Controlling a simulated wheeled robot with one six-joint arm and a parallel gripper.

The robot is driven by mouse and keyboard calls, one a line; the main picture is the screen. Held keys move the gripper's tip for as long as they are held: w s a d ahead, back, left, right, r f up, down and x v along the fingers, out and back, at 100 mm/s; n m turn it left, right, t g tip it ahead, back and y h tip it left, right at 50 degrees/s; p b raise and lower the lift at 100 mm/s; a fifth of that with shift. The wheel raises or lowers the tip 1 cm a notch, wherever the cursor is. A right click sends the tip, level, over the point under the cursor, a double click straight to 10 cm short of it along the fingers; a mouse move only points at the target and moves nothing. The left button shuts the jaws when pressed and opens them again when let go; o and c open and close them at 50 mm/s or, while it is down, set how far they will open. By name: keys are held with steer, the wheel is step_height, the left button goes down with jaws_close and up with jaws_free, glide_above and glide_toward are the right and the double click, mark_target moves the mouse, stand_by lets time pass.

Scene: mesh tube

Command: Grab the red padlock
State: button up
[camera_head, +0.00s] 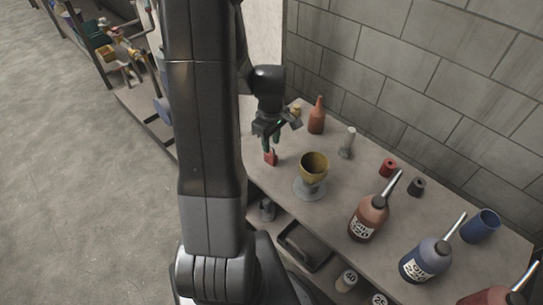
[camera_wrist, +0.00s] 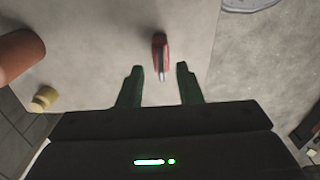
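The red padlock (camera_head: 270,157) stands on the grey table near its left end, close to the front edge. In the wrist view the padlock (camera_wrist: 160,52) shows as a narrow red body with a metal shackle toward me. My gripper (camera_head: 271,137) is above the table at the padlock. Its two green fingers (camera_wrist: 158,82) are apart with nothing between them in the wrist view. The padlock lies just beyond the fingertips, roughly centred between them. From these views I cannot tell the exact height gap.
A yellow cup on a grey stand (camera_head: 313,167) is right of the padlock. A red-brown bottle (camera_head: 317,116) and a small yellow object (camera_wrist: 44,98) stand near the wall. Large bottles (camera_head: 370,218) and a blue cup (camera_head: 481,226) fill the right side. A lower shelf holds a dark tray (camera_head: 305,247).

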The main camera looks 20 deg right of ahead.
mark_target(271, 154)
steer(key=shift+a+f, duration=0.1)
steer(key=shift+f, duration=1)
jaws_close()
